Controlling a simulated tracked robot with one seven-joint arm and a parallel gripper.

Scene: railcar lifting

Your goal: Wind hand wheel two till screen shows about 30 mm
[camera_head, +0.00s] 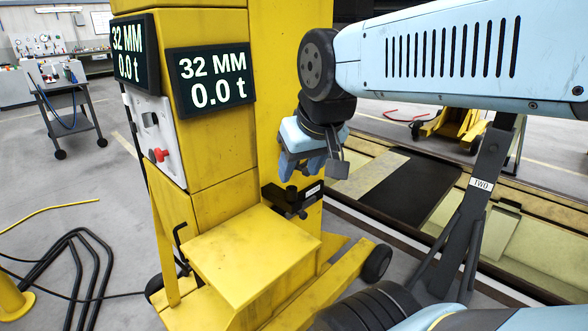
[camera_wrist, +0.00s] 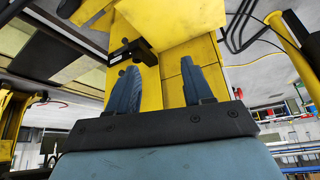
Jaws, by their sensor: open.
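The screen (camera_head: 213,78) on the yellow lifting jack (camera_head: 215,150) reads 32 MM and 0.0 t. A second screen (camera_head: 130,52) on its left side shows the same figures. A dark post (camera_head: 476,205) at the right bears a small label that seems to read TWO. Its top is hidden behind my arm, and I cannot make out a hand wheel on it. My gripper (camera_head: 313,163) is open and empty, in front of the jack's column and above its black bracket (camera_head: 296,202). In the wrist view my gripper's two blue fingers (camera_wrist: 161,82) stand apart with yellow jack surface beyond.
A red knob (camera_head: 160,155) sits on a grey panel at the jack's left side. A black bent handle (camera_head: 180,236) is lower down. A trolley (camera_head: 65,105) stands behind. A pit with rails runs along the right.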

